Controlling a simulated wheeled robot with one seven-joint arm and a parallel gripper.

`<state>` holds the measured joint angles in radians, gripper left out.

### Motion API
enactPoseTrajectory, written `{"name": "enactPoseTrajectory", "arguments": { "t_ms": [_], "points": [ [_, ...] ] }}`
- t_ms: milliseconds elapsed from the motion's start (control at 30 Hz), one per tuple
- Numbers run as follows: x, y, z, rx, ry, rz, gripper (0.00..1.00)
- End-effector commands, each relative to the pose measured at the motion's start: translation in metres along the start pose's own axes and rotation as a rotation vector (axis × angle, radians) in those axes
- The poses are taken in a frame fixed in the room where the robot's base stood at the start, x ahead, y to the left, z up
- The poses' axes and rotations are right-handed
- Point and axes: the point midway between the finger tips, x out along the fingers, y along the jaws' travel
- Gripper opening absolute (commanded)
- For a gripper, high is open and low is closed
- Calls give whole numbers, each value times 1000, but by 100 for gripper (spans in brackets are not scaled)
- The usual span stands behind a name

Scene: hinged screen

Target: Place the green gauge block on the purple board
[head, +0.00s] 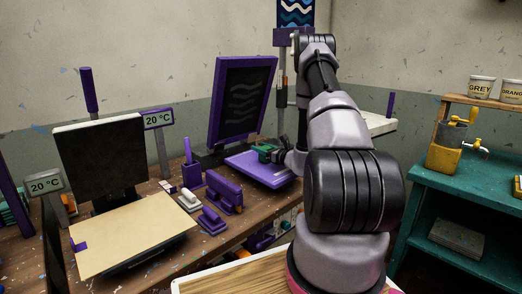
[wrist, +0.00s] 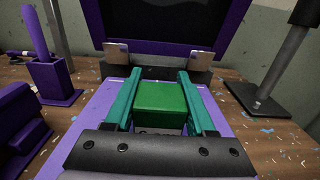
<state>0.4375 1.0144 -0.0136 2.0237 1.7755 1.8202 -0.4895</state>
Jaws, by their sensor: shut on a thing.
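The green gauge block (wrist: 161,98) is between the two teal fingers of my gripper (wrist: 158,76) in the wrist view. The gripper is shut on it. In the head view the block (head: 265,148) shows as a small green patch beside my dark gripper (head: 275,153), over the purple board (head: 258,170). The board (wrist: 232,130) also shows around and below the fingers in the wrist view. The block is low over the board. I cannot tell whether its underside touches it. My arm hides the board's right end in the head view.
A raised purple-framed screen (head: 240,98) stands hinged behind the board. A purple cup (head: 191,175), a purple dispenser (head: 222,188) and squeegee-like tools (head: 211,220) sit to its left. A cream board (head: 130,235) lies at front left. A teal shelf (head: 475,190) stands right.

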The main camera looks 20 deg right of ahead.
Motion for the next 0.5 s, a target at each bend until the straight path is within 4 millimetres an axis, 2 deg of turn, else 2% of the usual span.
{"name": "enactPoseTrajectory", "arguments": {
  "t_ms": [67, 367, 400, 467, 500],
  "points": [
    [0, 0, -6, 1, -2, 0, 2],
    [0, 0, -8, 0, -1, 0, 2],
    [0, 0, -9, 0, -1, 0, 59],
    [0, 0, -8, 0, -1, 0, 82],
    [0, 0, -8, 0, -1, 0, 85]
  ]
}}
